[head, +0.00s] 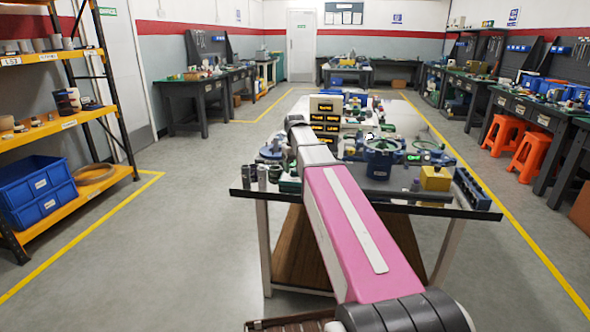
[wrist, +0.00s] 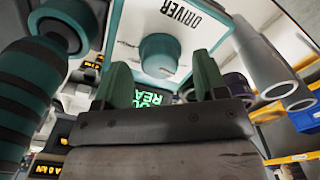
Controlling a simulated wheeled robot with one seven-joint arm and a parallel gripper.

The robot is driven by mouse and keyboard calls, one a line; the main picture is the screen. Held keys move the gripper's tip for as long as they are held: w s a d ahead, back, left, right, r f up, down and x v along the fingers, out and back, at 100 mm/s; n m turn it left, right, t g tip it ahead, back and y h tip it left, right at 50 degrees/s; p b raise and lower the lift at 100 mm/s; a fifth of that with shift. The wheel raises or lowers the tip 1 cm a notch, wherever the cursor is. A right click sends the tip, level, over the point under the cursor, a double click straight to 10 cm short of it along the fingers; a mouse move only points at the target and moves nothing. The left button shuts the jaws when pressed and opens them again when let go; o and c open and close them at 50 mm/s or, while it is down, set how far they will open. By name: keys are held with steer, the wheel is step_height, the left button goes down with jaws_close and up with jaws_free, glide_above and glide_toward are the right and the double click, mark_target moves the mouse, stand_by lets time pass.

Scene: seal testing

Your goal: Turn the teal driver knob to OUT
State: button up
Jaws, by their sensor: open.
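The teal driver knob (wrist: 159,55) shows in the wrist view, on a white panel (wrist: 130,25) lettered DRIVER. A small mark shows near the knob's lower edge, but I cannot read its setting. My gripper (wrist: 163,72) is open. Its two dark green fingers stand on either side of the knob's lower part in the picture, with a gap between them. I cannot tell whether they touch the knob. A green lit display (wrist: 155,101) is partly hidden behind my gripper. In the head view my pink arm reaches over the table, and the knob and gripper cannot be made out.
A dark and teal cylinder (wrist: 22,90) stands close on the left in the wrist view, and grey tubes (wrist: 270,65) on the right. In the head view the crowded table (head: 460,208) holds a blue round fixture (head: 381,160) and a yellow block (head: 435,178). The floor around is clear.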

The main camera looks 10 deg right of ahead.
mark_target(295, 169)
step_height(295, 169, up, 10)
stand_by(0.5)
